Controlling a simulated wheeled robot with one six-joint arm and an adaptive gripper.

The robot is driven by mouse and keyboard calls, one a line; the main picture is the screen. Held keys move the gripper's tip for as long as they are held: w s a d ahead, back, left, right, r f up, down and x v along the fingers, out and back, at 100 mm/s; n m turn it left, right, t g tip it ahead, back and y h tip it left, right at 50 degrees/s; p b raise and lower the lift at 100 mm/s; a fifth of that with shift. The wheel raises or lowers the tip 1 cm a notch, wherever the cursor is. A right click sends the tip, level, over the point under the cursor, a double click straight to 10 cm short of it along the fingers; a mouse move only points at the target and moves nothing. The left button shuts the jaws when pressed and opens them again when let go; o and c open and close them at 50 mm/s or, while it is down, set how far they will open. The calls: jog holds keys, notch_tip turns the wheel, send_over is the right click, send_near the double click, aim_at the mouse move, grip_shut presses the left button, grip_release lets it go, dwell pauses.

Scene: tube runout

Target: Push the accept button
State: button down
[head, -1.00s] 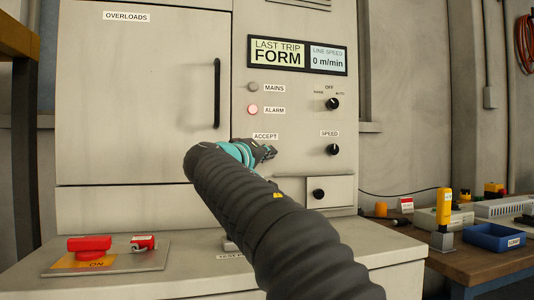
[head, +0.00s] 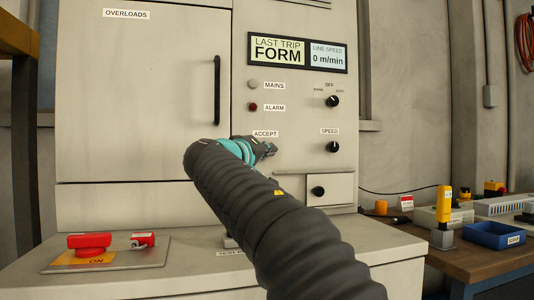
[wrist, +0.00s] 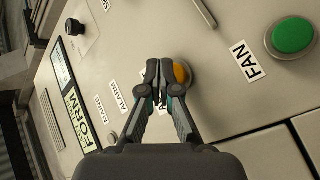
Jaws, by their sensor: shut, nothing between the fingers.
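My gripper (head: 268,150) is at the panel just below the ACCEPT label (head: 265,134) in the head view. In the wrist view my gripper (wrist: 165,68) is shut and empty, its two fingertips together. An amber round button (wrist: 182,74) in a pale ring shows just right of the fingertips, partly covered by them. The label beside it is mostly hidden behind the fingers. I cannot tell whether the fingertips touch the button. In the head view my gripper and arm hide the button.
A green button (wrist: 293,36) with a FAN label (wrist: 247,61) is nearby. The ALARM lamp (head: 253,106) is dark red, the MAINS lamp (head: 253,85) grey. The SPEED knob (head: 333,147) is to the right. A red switch (head: 90,243) sits on the ledge at left.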

jog(key=shift+s+d, duration=0.15)
jog(key=shift+s, duration=0.35)
jog(key=shift+b, duration=0.3)
jog(key=s+d+b, duration=0.2)
jog(key=s+b, duration=0.2)
jog(key=s, duration=0.1)
jog(key=shift+s, duration=0.4)
dwell(0.4)
